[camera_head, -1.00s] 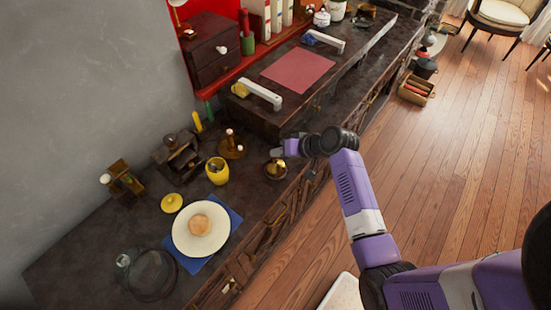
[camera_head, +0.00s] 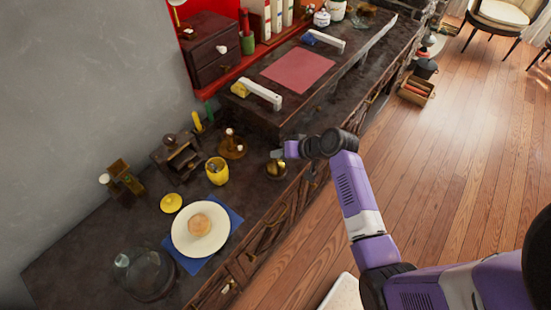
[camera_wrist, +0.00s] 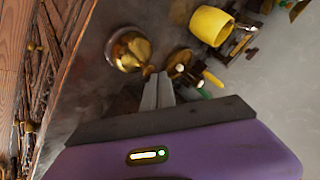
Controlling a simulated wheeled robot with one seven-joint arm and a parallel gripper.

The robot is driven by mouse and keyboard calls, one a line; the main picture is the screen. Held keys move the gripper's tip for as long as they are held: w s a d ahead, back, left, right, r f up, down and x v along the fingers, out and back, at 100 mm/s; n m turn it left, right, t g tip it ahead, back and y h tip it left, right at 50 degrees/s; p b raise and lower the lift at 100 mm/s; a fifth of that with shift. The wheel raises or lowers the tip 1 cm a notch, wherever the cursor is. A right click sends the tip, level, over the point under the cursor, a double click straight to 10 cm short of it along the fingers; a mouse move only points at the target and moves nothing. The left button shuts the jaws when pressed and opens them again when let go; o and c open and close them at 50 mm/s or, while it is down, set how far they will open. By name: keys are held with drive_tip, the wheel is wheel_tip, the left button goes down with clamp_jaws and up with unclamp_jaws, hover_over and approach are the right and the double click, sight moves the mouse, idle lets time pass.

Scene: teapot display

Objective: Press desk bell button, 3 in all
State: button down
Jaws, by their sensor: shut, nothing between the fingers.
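My gripper (camera_head: 278,154) is shut and empty, just above and behind the bell in the head view. Its two fingers lie together in the wrist view (camera_wrist: 158,85). The fingertips appear close to the bell but apart from it in the wrist view. Contact with the button cannot be made out.
A yellow pot (camera_head: 217,172) and a wooden candle holder (camera_head: 232,147) stand left of the bell. A plate (camera_head: 201,229) with a bun lies on a blue napkin (camera_head: 233,218). A raised dark shelf with a red mat (camera_head: 298,70) is behind the arm.

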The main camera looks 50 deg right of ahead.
drive_tip(key=shift+f+b, duration=0.35)
drive_tip(key=shift+f, duration=0.25)
idle(0.7)
drive_tip(key=shift+r, duration=0.1)
drive_tip(key=shift+r+p, duration=0.95)
drive_tip(key=shift+p, duration=0.05)
wheel_tip(320, 180, up, 5)
drive_tip(key=p, duration=0.4)
drive_tip(key=shift+p, duration=0.3)
idle(0.4)
